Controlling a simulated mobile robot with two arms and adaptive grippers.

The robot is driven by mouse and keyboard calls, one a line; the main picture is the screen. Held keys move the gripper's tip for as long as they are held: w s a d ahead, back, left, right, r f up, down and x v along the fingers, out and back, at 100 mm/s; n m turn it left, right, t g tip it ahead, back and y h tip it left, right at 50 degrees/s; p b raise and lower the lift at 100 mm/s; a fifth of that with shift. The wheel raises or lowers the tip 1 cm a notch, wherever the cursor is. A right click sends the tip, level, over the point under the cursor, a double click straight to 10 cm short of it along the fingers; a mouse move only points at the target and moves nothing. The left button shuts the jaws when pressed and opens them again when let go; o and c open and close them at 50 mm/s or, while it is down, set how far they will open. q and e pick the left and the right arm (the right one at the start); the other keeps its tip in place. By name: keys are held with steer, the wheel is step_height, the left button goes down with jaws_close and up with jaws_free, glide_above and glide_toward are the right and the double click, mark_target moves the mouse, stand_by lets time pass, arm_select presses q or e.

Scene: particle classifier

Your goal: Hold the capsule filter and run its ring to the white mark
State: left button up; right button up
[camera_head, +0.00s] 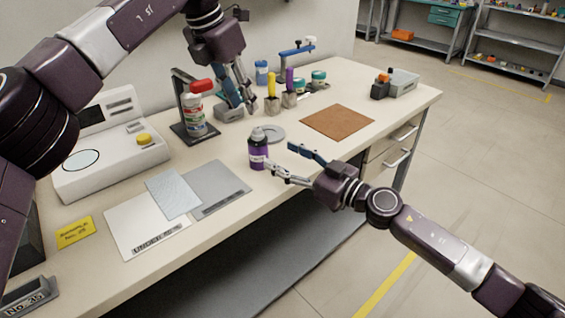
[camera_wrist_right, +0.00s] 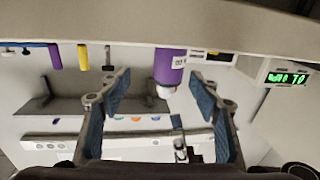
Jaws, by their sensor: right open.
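The purple capsule filter (camera_head: 258,154), with a grey top and a pale label, stands upright near the table's front edge. It also shows in the right wrist view (camera_wrist_right: 169,66), ahead of and between my finger pads. My right gripper (camera_head: 281,158) is open and empty, just right of the filter; whether one finger touches it is unclear. My left gripper (camera_head: 244,106) hangs over the back of the table, away from the filter, near a blue-grey block (camera_head: 229,114). Its fingers look close together, but their opening is unclear. I cannot make out the ring's white mark.
A grey disc (camera_head: 271,133) lies just behind the filter. A red-capped bottle (camera_head: 194,115) stands on a dark stand at left. Yellow (camera_head: 271,88) and purple (camera_head: 289,84) handles stand behind. A brown mat (camera_head: 338,121) lies right; sheets (camera_head: 147,224) lie front left.

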mark_target(266, 155)
steer(key=shift+s+a+f+g, duration=0.3)
steer(key=shift+s+a+f, duration=0.1)
steer(key=shift+a+f, duration=0.1)
steer(key=shift+x, duration=3.8)
steer(key=shift+r, duration=0.15)
jaws_close()
